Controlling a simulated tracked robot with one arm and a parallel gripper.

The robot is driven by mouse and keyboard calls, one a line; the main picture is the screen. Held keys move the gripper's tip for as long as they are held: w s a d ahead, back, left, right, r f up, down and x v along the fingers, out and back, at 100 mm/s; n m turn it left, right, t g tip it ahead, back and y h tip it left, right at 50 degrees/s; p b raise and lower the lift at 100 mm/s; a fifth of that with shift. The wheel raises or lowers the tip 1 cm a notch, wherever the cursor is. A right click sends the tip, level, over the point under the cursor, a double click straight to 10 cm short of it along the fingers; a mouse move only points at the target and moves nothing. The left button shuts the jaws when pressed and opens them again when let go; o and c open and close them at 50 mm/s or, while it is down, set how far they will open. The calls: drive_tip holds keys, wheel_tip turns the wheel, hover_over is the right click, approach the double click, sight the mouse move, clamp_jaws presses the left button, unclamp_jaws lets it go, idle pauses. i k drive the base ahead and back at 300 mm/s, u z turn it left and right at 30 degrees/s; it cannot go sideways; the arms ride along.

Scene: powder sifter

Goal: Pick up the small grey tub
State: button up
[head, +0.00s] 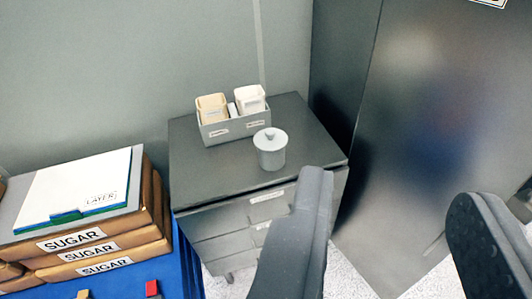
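The small grey tub (271,152) stands upright on top of a dark grey drawer cabinet (200,178), near its front edge. It is round and has a lid with a small knob. My gripper (395,205) is in the foreground at the lower right, its two dark fingers wide apart and nothing between them. The tub is beyond the left finger and to its left, apart from it. The whole tub shows.
A grey divided box (235,129) with cream and white containers stands behind the tub. Stacked brown SUGAR sacks (90,245) and a white LAYER board (75,190) lie on a blue surface at left. A tall dark cabinet (420,110) rises at right.

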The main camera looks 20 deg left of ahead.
sight(272, 161)
drive_tip(key=u, duration=0.05)
drive_tip(key=i, duration=1)
drive_tip(key=z, duration=0.1)
